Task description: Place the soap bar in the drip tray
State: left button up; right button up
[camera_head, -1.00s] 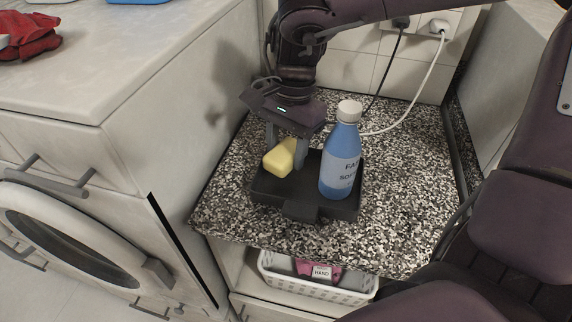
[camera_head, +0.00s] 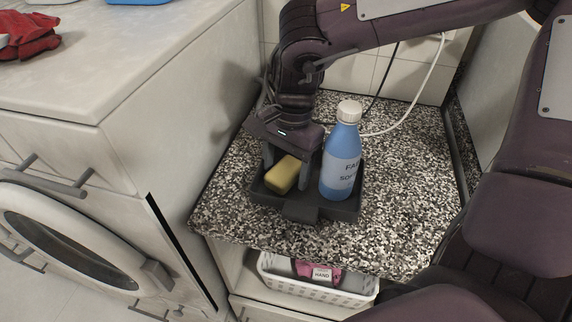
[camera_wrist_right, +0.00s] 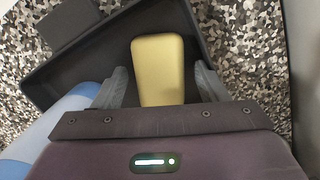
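The yellow soap bar (camera_head: 283,174) rests in the left part of the black drip tray (camera_head: 301,212), leaning slightly as seen in the head view. My right gripper (camera_head: 286,172) is down over the tray, with its fingers on either side of the soap. In the right wrist view the soap bar (camera_wrist_right: 158,70) lies between the two grey fingers, with narrow gaps beside it, so the gripper (camera_wrist_right: 162,84) looks open. The tray (camera_wrist_right: 95,38) shows around the soap there. My left gripper is in neither view.
A blue soap bottle (camera_head: 341,158) with a white cap stands upright in the right part of the tray, close to my gripper. The speckled counter (camera_head: 400,190) is clear to the right. A white basket (camera_head: 318,288) sits below the counter, and a washer stands at the left.

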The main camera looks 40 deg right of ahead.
aim_at(291, 162)
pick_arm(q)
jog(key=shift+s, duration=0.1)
pick_arm(e)
jog(key=shift+r, duration=0.2)
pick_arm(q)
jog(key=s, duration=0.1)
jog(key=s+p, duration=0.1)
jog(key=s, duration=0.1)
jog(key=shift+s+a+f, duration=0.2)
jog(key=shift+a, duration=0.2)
pick_arm(e)
notch_tip(291, 162, up, 12)
jog(key=d, duration=0.1)
jog(key=shift+w+d, duration=0.3)
jog(key=shift+d, duration=0.05)
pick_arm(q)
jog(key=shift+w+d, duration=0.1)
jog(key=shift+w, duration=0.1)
pick_arm(e)
jog(key=shift+f, duration=0.1)
